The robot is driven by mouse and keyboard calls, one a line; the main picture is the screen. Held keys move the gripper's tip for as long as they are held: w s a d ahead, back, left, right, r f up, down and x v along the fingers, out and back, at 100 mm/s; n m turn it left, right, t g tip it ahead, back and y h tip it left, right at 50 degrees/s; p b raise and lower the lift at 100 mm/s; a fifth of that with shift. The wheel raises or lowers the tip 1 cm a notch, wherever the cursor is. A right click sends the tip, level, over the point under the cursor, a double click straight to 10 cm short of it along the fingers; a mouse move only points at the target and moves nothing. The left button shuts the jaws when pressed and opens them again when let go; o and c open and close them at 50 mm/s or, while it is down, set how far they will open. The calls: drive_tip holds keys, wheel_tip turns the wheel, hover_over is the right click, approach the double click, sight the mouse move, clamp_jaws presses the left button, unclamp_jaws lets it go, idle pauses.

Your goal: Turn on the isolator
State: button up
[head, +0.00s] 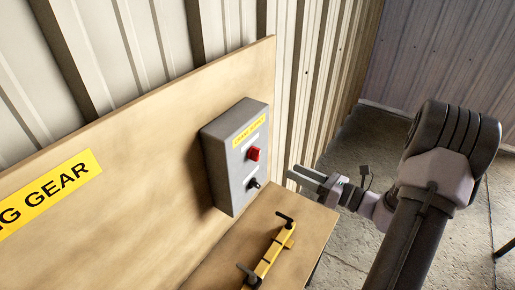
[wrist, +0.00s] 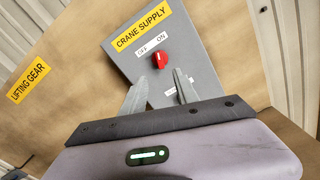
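The isolator is a red rotary knob (head: 253,153) on a grey box (head: 218,163) fixed to a wooden board. In the wrist view the red knob (wrist: 160,60) sits below a white OFF/ON label (wrist: 152,44) and a yellow CRANE SUPPLY label (wrist: 141,27). I cannot tell surely which mark the knob points to. My gripper (head: 291,173) is right of the box in the head view, apart from it. In the wrist view my gripper (wrist: 160,76) has its two fingers spread with nothing between them, just below the knob. The fingers partly hide the box's lower part.
A black switch (head: 253,184) sits below the red knob. A yellow bar with black handles (head: 270,254) lies on a wooden surface (head: 303,209) below the box. A yellow LIFTING GEAR sign (wrist: 28,82) is on the board. Open floor (head: 345,245) lies right.

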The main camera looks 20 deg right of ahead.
sight(259, 156)
drive_tip(key=p+x, duration=0.1)
drive_tip(key=x, duration=1.2)
drive_tip(key=shift+s, duration=0.1)
